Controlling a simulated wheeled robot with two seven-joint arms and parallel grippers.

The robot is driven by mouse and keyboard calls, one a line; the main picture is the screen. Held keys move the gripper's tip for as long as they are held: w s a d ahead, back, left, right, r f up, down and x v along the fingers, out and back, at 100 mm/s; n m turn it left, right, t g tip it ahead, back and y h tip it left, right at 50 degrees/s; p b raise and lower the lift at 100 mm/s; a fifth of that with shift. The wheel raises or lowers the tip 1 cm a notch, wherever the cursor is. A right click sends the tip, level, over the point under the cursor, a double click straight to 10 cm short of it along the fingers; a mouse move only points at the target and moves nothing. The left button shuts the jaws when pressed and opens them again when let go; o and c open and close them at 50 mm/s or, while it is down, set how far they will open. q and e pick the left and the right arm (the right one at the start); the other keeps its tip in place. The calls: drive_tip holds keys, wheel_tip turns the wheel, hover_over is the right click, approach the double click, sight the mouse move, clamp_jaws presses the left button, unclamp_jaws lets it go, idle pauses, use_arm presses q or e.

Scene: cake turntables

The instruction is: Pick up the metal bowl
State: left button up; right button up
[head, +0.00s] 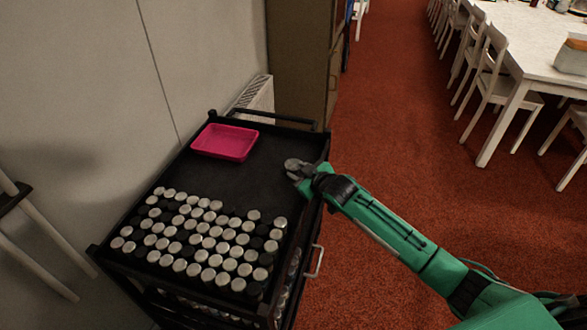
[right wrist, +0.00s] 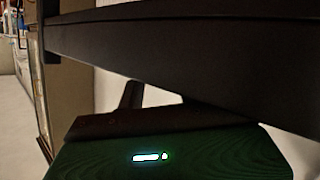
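I cannot make out a metal bowl with certainty in either view. My right gripper (head: 296,168) is at the right edge of the black cart's top (head: 262,178) in the head view. A small rounded grey shape shows at its tip, and I cannot tell whether it is the fingers or a thing between them. The right wrist view shows a dark bar across the top and a dark green surface close to the camera, with no fingers or bowl visible. My left gripper is not in view.
A pink tray (head: 225,142) sits at the cart's back left. Many silver-topped and black round containers (head: 200,240) fill its front. The cart top between them is bare. A wall stands left. A white table (head: 530,45) with chairs and a grey container (head: 572,58) stands at right.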

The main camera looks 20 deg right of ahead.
sight(286, 166)
drive_tip(key=shift+a+x, duration=0.2)
drive_tip(key=shift+x, duration=2.15)
drive_tip(key=shift+s, duration=0.1)
drive_tip(key=shift+c, duration=0.5)
clamp_jaws()
